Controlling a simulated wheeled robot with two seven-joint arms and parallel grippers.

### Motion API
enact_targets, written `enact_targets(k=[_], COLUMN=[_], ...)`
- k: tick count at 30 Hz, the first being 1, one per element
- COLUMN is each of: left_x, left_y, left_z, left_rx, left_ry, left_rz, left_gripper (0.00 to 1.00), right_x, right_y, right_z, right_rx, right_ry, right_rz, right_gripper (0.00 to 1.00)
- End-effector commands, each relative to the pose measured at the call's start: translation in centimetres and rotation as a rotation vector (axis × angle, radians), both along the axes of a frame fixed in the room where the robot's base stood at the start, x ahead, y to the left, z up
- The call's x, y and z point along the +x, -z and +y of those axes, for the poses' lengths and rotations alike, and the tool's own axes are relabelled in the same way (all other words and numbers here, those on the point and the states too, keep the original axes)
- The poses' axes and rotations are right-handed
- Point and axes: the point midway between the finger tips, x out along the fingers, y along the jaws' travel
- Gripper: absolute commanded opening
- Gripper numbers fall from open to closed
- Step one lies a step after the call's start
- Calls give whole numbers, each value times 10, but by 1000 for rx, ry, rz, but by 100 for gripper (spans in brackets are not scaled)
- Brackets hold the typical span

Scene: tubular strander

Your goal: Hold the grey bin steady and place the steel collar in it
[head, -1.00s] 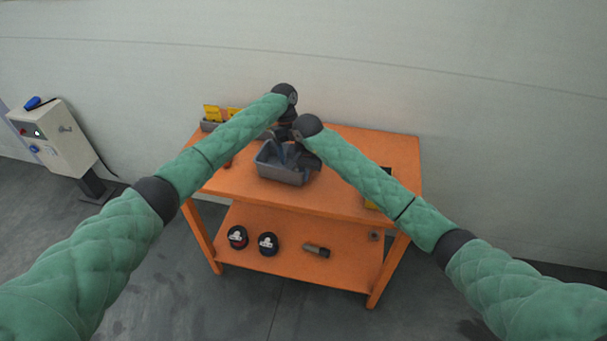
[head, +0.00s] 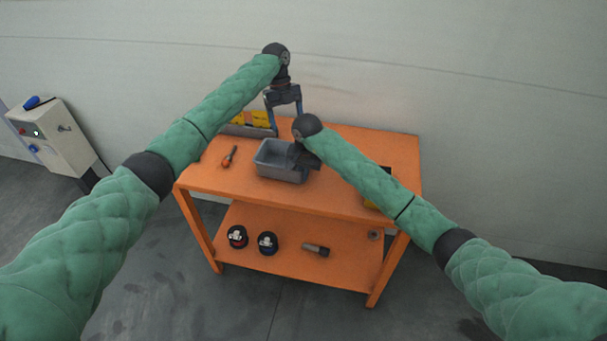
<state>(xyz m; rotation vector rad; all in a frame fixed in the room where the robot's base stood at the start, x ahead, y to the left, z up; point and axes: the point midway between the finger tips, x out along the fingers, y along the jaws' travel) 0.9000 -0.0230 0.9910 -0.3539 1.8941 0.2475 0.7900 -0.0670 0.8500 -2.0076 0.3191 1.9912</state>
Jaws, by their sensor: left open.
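The grey bin (head: 280,176) stands on the orange table top, its open side up. My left gripper (head: 284,118) is raised above and behind the bin, pointing down, its fingers apart with nothing seen between them. My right gripper (head: 303,160) is at the bin's right wall and appears to touch it. My own arm hides its fingers, so their state does not show. I cannot pick out the steel collar; part of the bin's inside is hidden by my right gripper.
On the orange table (head: 335,190), an orange-handled screwdriver (head: 229,156) lies left of the bin. A grey tray with yellow items (head: 250,119) stands at the back left. The lower shelf holds two black round items (head: 268,243) and a dark cylinder (head: 316,250).

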Motion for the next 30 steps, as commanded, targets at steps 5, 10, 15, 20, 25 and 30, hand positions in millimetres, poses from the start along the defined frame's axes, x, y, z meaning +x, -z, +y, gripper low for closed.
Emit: enact_targets(k=[5, 10, 15, 20, 25, 30], left_x=[0, 0, 0, 0, 0, 0], left_y=[0, 0, 0, 0, 0, 0], left_z=[0, 0, 0, 0, 0, 0], left_rx=[0, 0, 0, 0, 0, 0], left_ry=[0, 0, 0, 0, 0, 0], left_rz=[0, 0, 0, 0, 0, 0], left_gripper=[74, 74, 74, 74, 74, 74], right_x=[0, 0, 1, 2, 1, 0], right_y=[-1, -1, -2, -17, -48, -81], right_z=[0, 0, 0, -2, -3, -5], right_rx=[1, 1, 1, -1, -1, 0], right_ry=[0, 0, 0, -1, 0, 0], right_rz=[-1, -1, -1, -4, -4, -4], right_gripper=[26, 28, 28, 28, 28, 28])
